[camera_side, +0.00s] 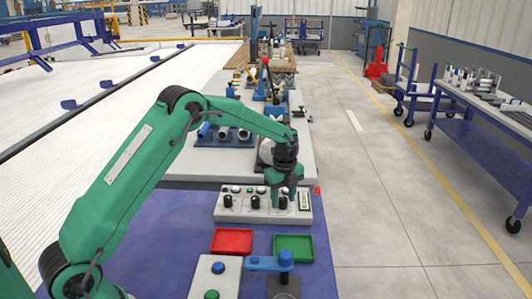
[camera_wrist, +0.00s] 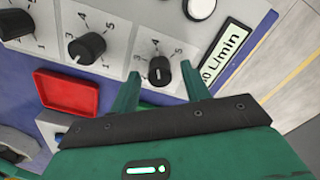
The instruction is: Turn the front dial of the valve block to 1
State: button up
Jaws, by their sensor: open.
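A light grey block with a row of black dials (camera_side: 240,214) stands beyond the trays, and I take it for the valve block. In the wrist view its face (camera_wrist: 125,28) has several number scales and an "L/min" label. My gripper (camera_wrist: 160,76) is open. Its two fingers are on either side of the right-hand black dial (camera_wrist: 160,70), with visible gaps, so it is not gripped. The dial has a pale mark; its exact setting is too small to read. In the side view my gripper (camera_side: 280,197) hangs over the right part of the block.
Other dials (camera_wrist: 86,48) are to the left on the same block. A red tray (camera_side: 232,241) and a green tray (camera_side: 294,247) lie in front of the block. Pipes (camera_side: 222,133) lie on a blue rack behind.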

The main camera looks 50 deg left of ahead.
jog(key=shift+f, duration=0.4)
jog(key=c, duration=1)
